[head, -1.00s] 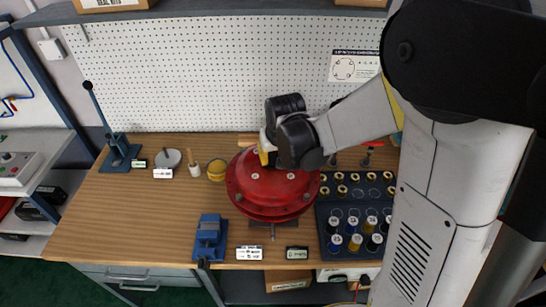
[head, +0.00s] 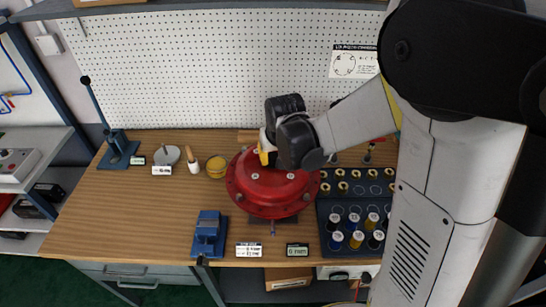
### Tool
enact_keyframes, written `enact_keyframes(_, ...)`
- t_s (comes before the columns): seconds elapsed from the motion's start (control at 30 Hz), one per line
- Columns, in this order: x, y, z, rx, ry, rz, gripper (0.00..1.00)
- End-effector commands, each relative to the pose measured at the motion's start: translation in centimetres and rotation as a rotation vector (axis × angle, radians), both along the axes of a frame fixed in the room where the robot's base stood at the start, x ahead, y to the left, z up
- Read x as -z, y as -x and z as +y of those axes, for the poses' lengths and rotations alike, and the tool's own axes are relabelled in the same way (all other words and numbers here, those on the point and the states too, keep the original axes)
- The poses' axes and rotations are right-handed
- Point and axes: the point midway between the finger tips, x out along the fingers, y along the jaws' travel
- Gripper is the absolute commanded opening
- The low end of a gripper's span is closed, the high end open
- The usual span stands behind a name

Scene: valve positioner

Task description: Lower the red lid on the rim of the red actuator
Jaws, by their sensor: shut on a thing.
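The red lid (head: 262,188) is a round domed cover with bolts around its flange, in the middle of the wooden bench in the head view. My gripper (head: 268,160) is above its centre and shut on it, though the fingertips are mostly hidden behind the black wrist. The red actuator (head: 272,214) shows only as a narrow red part under the lid's front edge. The lid covers most of it, and I cannot tell whether the lid touches the rim all round.
A dark tray (head: 322,243) with several capped bottles and brass rings stands close on the right. The left bench top is mostly clear.

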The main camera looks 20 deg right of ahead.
Motion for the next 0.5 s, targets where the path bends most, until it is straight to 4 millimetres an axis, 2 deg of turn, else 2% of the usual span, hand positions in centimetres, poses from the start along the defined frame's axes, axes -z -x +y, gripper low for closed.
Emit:
enact_keyframes(0.47,0.43,-0.04,0.0,0.0,0.0,-0.001,0.0)
enact_keyframes(0.5,0.43,-0.04,0.0,0.0,0.0,-0.001,0.39)
